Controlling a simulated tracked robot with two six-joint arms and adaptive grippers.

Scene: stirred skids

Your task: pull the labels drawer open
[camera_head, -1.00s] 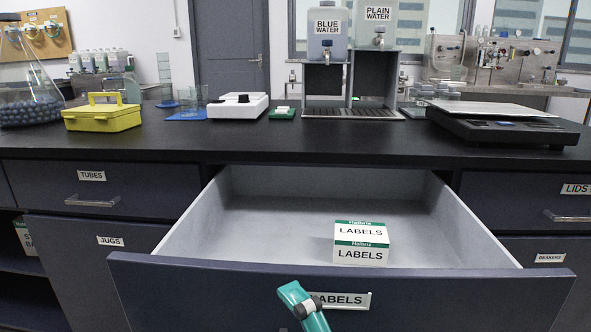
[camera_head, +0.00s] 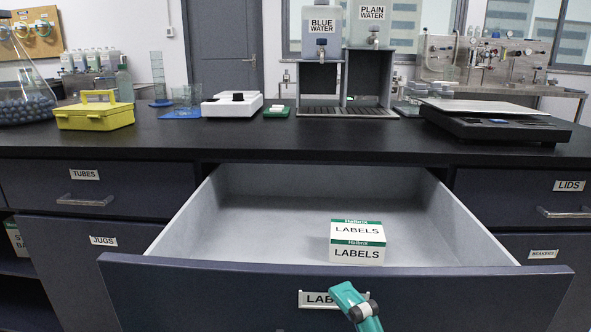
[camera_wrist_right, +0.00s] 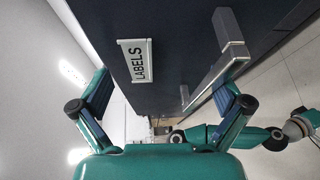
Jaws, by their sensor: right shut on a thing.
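The labels drawer (camera_head: 440,295) stands well open below the counter, its grey inside showing. A white and green labels box (camera_head: 357,242) sits inside it, towards the front. The drawer's label plate (camera_head: 317,299) is partly covered by a teal part of my right gripper (camera_head: 356,305) in the head view. In the right wrist view, the label plate (camera_wrist_right: 136,61) is beside the drawer's bar handle (camera_wrist_right: 228,57). My right gripper (camera_wrist_right: 168,95) is shut on this handle, which lies by its right-hand finger; the grip itself is hard to see. My left gripper is not in view.
The tubes drawer (camera_head: 130,188) and lids drawer (camera_head: 520,205) flank the opening and are shut. The black counter (camera_head: 300,140) above holds a yellow box (camera_head: 95,115), water dispensers (camera_head: 348,85) and a scale (camera_head: 495,125).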

